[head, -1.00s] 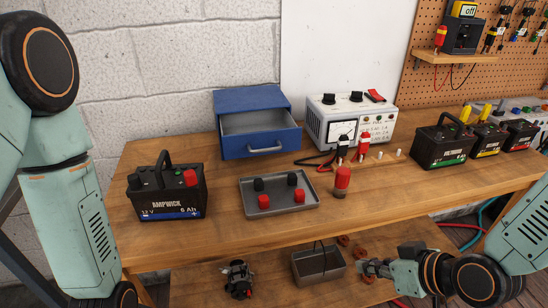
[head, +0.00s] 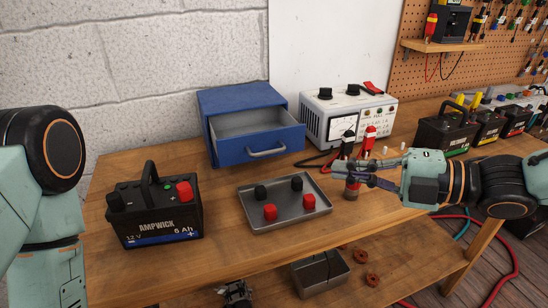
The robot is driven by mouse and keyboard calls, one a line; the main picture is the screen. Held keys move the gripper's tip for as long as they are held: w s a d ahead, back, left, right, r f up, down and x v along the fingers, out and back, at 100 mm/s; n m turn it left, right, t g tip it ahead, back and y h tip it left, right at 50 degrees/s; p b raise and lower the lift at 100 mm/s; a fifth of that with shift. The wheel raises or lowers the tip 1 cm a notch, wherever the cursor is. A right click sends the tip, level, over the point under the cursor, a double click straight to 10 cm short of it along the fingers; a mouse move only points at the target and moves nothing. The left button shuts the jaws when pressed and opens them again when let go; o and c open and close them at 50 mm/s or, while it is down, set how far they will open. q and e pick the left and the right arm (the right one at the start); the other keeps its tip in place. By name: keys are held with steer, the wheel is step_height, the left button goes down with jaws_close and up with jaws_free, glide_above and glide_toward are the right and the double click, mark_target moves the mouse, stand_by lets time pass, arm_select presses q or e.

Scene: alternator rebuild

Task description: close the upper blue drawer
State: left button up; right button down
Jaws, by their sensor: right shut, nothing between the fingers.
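The blue drawer (head: 262,144) stands pulled open from its blue cabinet (head: 240,96) at the back of the bench. Its grey inside looks empty, and a light handle is on its front. I see one drawer only. My right gripper (head: 338,171) reaches in from the right over the bench, shut and empty, its fingers pointing left. It is to the right of the drawer and in front of it, apart from it. My left arm shows at the left edge, but its gripper is out of the picture.
A grey tray (head: 244,208) with red and black caps lies before the drawer. A black battery (head: 155,212) stands left. A grey meter box (head: 347,113) stands right of the cabinet. A small red-topped cylinder (head: 351,191) is partly hidden behind my right gripper.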

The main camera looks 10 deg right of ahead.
steer(key=b, duration=0.6)
glide_toward(262, 155)
steer(key=shift+s+a+r+x, duration=0.3)
steer(key=shift+s+r+x, duration=0.1)
steer(key=shift+x, duration=2.05)
steer(key=shift+w+a+f, duration=0.1)
steer(key=shift+w+f, duration=0.4)
steer(key=shift+w, duration=0.15)
